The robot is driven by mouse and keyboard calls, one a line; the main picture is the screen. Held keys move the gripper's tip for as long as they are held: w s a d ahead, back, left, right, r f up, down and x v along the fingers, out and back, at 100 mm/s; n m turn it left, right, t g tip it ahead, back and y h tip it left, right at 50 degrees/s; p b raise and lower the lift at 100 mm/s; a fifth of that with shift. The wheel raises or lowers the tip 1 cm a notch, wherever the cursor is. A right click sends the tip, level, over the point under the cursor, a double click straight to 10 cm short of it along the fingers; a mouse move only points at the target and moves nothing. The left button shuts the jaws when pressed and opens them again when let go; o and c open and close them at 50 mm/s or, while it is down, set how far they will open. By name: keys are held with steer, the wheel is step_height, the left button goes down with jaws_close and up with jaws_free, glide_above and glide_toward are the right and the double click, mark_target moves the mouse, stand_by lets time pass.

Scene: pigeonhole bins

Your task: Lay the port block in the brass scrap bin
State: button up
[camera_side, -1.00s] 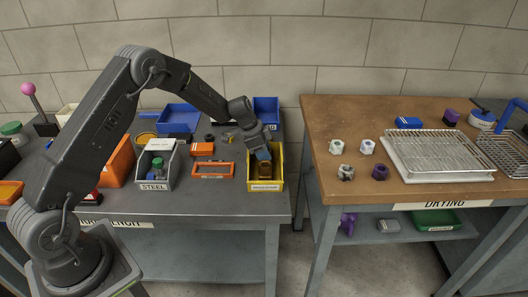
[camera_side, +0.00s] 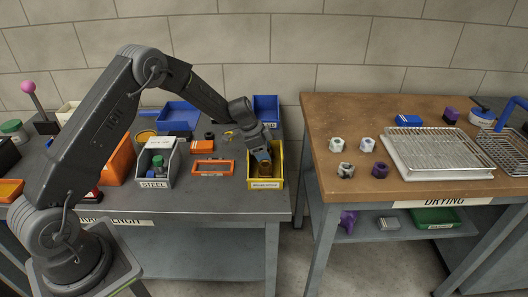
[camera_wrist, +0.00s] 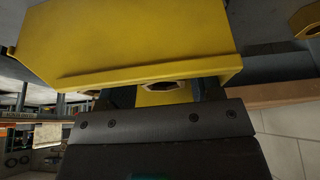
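The brass scrap bin (camera_side: 279,176) is the yellow open bin at the right front of the grey bench; its small front label is hard to read. Its yellow wall (camera_wrist: 140,40) fills the top of the wrist view. My gripper (camera_side: 264,158) points down into this bin. A brass-coloured block with a dark opening, which I take as the port block (camera_wrist: 163,96), sits between my two fingers in the wrist view. The fingers seem to be against its sides. In the side view the brownish block (camera_side: 265,169) is low inside the bin, partly hidden by my gripper; whether it touches the floor is unclear.
An orange frame (camera_side: 213,168) and a grey STEEL bin (camera_side: 155,180) stand to the left. Blue bins (camera_side: 266,108) are behind. The brown drying table (camera_side: 335,190) stands to the right, across a gap, with several small blocks on it.

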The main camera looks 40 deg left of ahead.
steer(key=shift+a+r, duration=0.35)
steer(key=shift+r, duration=0.1)
steer(key=v, duration=1.2)
steer(key=shift+s+d+r, duration=0.15)
steer(key=shift+d+r, duration=0.05)
steer(key=shift+r, duration=0.25)
steer(key=s+d+r+n+y, duration=0.1)
steer(key=s+d+r+n, duration=0.1)
steer(key=s+d+r, duration=0.35)
steer(key=s+d+r+n+y, duration=0.1)
steer(key=s+d+r+n, duration=0.15)
steer(key=s+r, duration=0.55)
steer(key=s+d+n+t, duration=0.1)
steer(key=s+d+n, duration=0.1)
steer(key=s, duration=0.7)
steer(key=s+d+n+t+y, duration=0.1)
steer(key=s+d+n, duration=0.1)
steer(key=s, duration=0.8)
steer(key=shift+d+f, duration=0.2)
steer(key=shift+f, duration=0.05)
